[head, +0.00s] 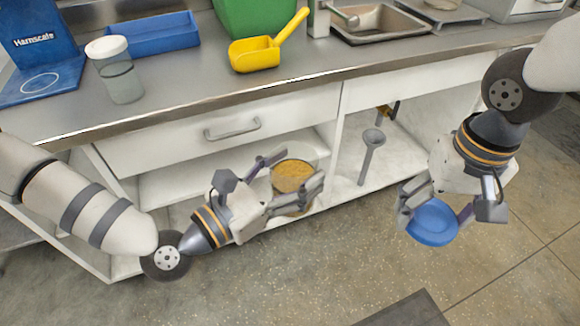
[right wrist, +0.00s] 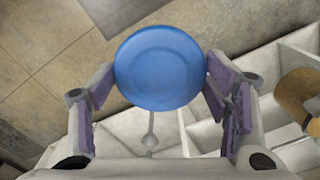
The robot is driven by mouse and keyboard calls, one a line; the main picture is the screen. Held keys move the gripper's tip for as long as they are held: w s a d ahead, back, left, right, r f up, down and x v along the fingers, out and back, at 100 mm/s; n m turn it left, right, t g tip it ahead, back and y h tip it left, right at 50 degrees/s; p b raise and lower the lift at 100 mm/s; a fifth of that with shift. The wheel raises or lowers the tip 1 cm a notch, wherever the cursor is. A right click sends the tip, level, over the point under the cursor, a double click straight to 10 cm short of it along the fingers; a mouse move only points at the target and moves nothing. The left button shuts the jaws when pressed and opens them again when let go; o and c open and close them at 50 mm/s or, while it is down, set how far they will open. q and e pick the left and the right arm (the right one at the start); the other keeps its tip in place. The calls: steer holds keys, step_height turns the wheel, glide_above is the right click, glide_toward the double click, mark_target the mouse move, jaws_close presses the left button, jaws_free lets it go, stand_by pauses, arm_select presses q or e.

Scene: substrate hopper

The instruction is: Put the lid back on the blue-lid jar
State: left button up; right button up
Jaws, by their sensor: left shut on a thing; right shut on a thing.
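The blue lid (head: 432,222) is held in my right gripper (head: 437,214), which is shut on it, out in front of the cabinet at the right. The lid (right wrist: 160,68) faces the right wrist camera as a full disc between the fingers. My left gripper (head: 292,180) is shut on a jar (head: 292,174) with yellow-orange contents. The jar is in front of the open lower shelf, and no lid shows on it. Part of the jar is hidden by the left fingers. The jar also shows at the right edge of the right wrist view (right wrist: 300,95). Lid and jar are well apart.
A grey funnel-like piece (head: 371,150) stands in the open cabinet. Floor space between the grippers is clear.

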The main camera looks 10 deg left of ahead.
steer(key=w+a+r+n, duration=0.4)
steer(key=w+a+r, duration=0.2)
steer(key=a, duration=0.3)
steer(key=n, duration=0.4)
glide_toward(294, 144)
steer(key=s, duration=0.4)
steer(key=shift+w+d+r, duration=0.1)
steer(key=shift+w+r, duration=0.1)
steer(key=shift+f, duration=0.15)
steer(key=shift+f, duration=1.9)
steer(key=shift+d, duration=0.1)
steer(key=shift+f, duration=0.85)
steer(key=shift+f, duration=0.6)
